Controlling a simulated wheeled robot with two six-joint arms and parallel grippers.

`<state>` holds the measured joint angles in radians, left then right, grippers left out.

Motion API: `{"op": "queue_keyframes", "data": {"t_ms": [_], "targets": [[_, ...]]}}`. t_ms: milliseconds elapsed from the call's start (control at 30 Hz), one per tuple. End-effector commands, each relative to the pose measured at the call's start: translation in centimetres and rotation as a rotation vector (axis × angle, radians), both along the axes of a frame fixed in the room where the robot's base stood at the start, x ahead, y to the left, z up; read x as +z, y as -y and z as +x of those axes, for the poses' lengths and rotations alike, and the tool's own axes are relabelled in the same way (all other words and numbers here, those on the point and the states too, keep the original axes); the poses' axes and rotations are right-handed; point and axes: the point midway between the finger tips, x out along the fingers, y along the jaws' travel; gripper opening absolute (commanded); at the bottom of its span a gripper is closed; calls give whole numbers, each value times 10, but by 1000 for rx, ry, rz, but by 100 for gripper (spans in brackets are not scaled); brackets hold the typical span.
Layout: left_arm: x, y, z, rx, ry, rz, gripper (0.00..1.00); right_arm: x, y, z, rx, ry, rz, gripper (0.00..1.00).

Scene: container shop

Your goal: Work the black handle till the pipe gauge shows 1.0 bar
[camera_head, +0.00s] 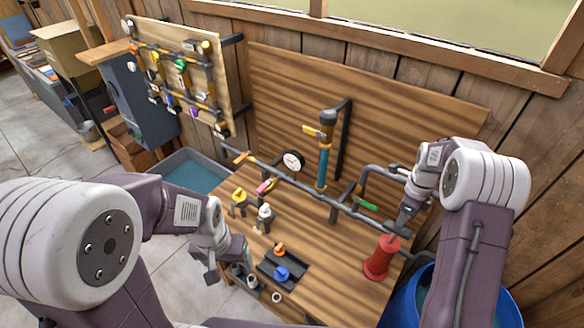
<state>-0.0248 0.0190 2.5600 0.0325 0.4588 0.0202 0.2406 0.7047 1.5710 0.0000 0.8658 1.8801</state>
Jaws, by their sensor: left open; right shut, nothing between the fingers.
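The round white-faced pipe gauge (293,161) sits on the grey pipe (318,189) in the head view; its reading is too small to make out. I cannot clearly pick out the black handle; dark parts near my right gripper blend together. My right gripper (401,218) is shut and empty, pointing down at the right end of the pipe, just above a red flared body (380,260). I cannot tell whether it touches anything. My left gripper (232,270) is open, low over the bench's left front side, beside small dark fittings (253,281).
The wooden bench (335,285) carries yellow and white valves (239,196) and a dark tray (283,268) with orange and blue knobs. An upright blue tube (323,165) stands behind the pipe. A blue barrel (398,310) is at the right; a valve board (150,40) hangs back left.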

Motion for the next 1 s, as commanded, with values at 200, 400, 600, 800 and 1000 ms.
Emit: {"op": "queue_keyframes", "data": {"t_ms": [200, 400, 600, 800, 1000], "targets": [[0, 0, 0, 0, 0, 0, 76, 0, 0, 0, 0, 0, 0, 0], [-6, 0, 0, 0, 0, 0, 76, -8, 0, 0, 0, -1, 1, 0], [-15, 0, 0, 0, 0, 0, 76, -23, 0, 0, 0, -1, 1, 0], [-24, 0, 0, 0, 0, 0, 76, -37, 0, 0, 0, -1, 1, 0], [-33, 0, 0, 0, 0, 0, 76, -51, 0, -1, 0, -2, 0, 0]]}}
